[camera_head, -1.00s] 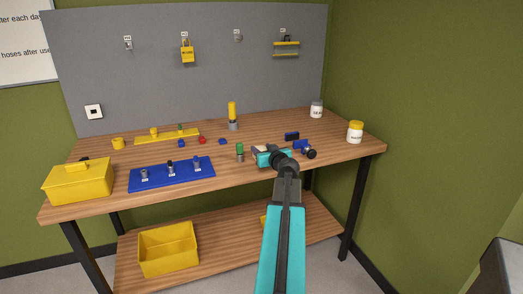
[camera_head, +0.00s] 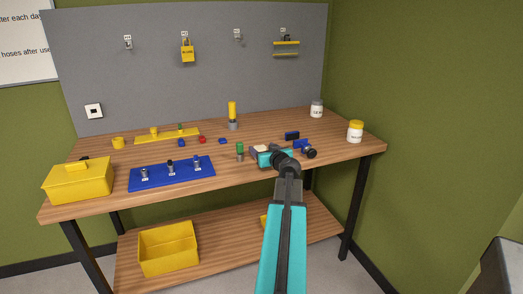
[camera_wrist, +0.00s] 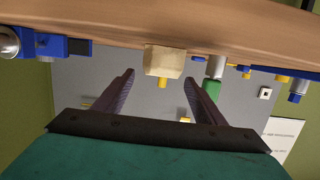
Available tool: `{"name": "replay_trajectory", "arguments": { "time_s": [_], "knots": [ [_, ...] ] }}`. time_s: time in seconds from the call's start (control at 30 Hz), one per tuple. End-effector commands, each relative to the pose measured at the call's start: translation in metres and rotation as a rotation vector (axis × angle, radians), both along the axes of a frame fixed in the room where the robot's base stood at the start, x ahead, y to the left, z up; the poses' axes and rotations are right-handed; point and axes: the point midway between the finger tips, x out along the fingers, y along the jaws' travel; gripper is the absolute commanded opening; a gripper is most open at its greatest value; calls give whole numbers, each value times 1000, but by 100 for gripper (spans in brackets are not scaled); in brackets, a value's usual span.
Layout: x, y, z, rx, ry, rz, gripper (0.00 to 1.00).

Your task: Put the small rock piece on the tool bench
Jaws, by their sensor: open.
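The small rock piece, a pale beige block (camera_wrist: 164,61), rests on the wooden tool bench (camera_wrist: 110,22) in the wrist view, which shows the scene upside down. In the head view the rock piece (camera_head: 258,149) is a small pale patch on the bench top (camera_head: 225,172), partly hidden by my gripper (camera_head: 264,154). In the wrist view my gripper (camera_wrist: 159,78) is open, with one dark finger on each side of the rock piece in the picture. The fingertips seem just short of it, and nothing is held.
A green-topped cylinder (camera_head: 240,151) stands just left of my gripper. Blue fittings (camera_head: 301,144) lie to its right. A blue plate (camera_head: 172,185), a yellow box (camera_head: 78,183) and jars (camera_head: 355,131) also stand on the bench. A pegboard panel (camera_head: 210,75) rises behind.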

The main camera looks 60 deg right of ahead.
Motion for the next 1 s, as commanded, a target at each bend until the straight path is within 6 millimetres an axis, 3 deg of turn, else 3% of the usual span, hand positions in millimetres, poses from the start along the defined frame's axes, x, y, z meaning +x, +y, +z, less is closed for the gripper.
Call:
{"name": "replay_trajectory", "arguments": {
  "time_s": [0.77,1.0],
  "knots": [
    [-66,50,15,-1,0,0,64],
    [-66,50,15,-4,-2,5,64]
  ]
}}
